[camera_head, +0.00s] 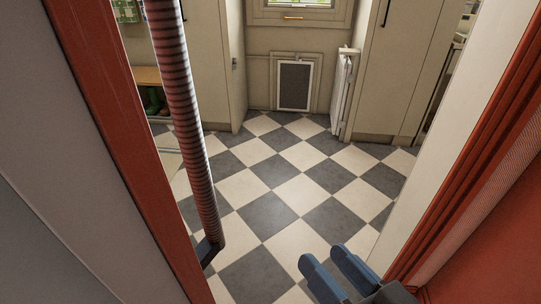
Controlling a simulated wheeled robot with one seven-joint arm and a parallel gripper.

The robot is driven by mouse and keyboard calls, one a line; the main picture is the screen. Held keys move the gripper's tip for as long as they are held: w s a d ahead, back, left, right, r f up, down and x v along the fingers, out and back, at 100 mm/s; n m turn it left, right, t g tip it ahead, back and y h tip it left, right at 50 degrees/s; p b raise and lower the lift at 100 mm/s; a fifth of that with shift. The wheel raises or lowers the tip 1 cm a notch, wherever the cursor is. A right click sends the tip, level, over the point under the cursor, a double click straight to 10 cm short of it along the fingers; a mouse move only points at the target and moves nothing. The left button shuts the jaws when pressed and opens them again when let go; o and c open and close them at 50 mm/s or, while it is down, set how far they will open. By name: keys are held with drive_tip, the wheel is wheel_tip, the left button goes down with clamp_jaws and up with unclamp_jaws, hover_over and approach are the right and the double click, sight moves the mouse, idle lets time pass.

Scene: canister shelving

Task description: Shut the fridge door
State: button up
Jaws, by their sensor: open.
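A tall panel with a red edge (122,140) and a grey face (60,170) stands close on the left. A dark red ribbed bar (182,125), like a long handle, runs beside that edge and ends in a dark bracket low down. This looks like the fridge door, but I cannot tell for certain; the fridge's inside is not in view. My gripper (325,258) shows at the bottom, right of centre, with two blue fingers. It is open, with nothing seen between the fingers, and is apart from the ribbed bar.
A checkered floor (300,194) lies clear ahead. A white wall edge (440,135) and red moulding (480,170) stand close on the right. Farther back are cream cabinets (403,70), a pet flap (294,86), a white radiator-like panel (343,92) and a wooden bench (147,76).

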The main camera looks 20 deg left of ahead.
sight(200, 167)
drive_tip(key=a+r+n+g+y, duration=0.1)
drive_tip(key=a+r+n+g, duration=0.2)
drive_tip(key=r+n, duration=0.1)
drive_tip(key=s+a+r+n+g+y, duration=0.1)
drive_tip(key=a+r+n+g+y, duration=0.1)
drive_tip(key=a+r+n+g, duration=0.1)
drive_tip(key=s+a+r+n+g+y, duration=0.1)
drive_tip(key=a+r+n+g+y, duration=0.1)
drive_tip(key=a+r+n+g, duration=0.2)
wheel_tip(200, 167, up, 3)
drive_tip(key=shift+s+r+n+g, duration=0.1)
drive_tip(key=shift+n+g, duration=0.2)
drive_tip(key=shift+n, duration=0.3)
drive_tip(key=shift+a+r, duration=0.15)
drive_tip(key=shift+a, duration=0.05)
drive_tip(key=a+p, duration=0.2)
drive_tip(key=a, duration=0.5)
drive_tip(key=shift+s+a, duration=0.1)
drive_tip(key=shift+a, duration=0.1)
clamp_jaws()
